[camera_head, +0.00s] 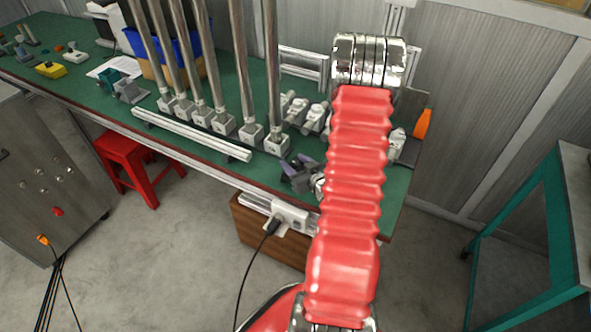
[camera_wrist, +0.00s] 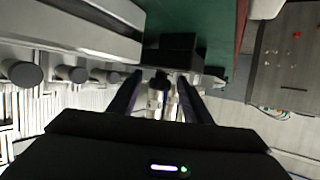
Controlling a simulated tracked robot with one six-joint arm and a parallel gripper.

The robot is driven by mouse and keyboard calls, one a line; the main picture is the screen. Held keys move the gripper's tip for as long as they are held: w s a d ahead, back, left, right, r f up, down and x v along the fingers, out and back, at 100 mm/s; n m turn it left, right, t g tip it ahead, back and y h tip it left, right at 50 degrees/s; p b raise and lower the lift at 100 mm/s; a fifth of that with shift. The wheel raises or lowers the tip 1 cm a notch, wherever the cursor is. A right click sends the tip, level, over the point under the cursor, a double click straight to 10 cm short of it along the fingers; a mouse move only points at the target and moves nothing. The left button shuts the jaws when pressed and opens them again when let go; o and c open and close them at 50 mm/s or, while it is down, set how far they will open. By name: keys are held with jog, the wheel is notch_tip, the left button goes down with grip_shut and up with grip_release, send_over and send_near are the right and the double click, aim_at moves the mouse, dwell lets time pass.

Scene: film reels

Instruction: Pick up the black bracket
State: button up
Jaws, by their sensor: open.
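A black block-like thing (camera_wrist: 180,50), which looks like the black bracket, lies at the edge of the green tabletop in the wrist view, just beyond my fingertips. My gripper (camera_wrist: 160,82) is open there, with one dark finger on each side. A small pale and dark shape shows between the fingers; I cannot tell what it is. In the head view my gripper (camera_head: 297,168) shows as dark, purplish fingers low over the bench's front edge, left of my red arm. I cannot make out the bracket there, and my arm hides part of that area.
The green bench (camera_head: 95,92) carries several tall metal posts (camera_head: 243,70) on grey bases behind my gripper. A pale metal rail (camera_head: 190,135) lies along the front edge. A red stool (camera_head: 135,165) and grey cabinet (camera_head: 45,175) stand left. A teal-framed table (camera_head: 520,235) stands right.

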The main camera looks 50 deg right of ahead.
jog(key=shift+c, duration=0.3)
grip_shut()
jog(key=shift+r, duration=0.2)
dwell(0.4)
jog(key=shift+r, duration=4.85)
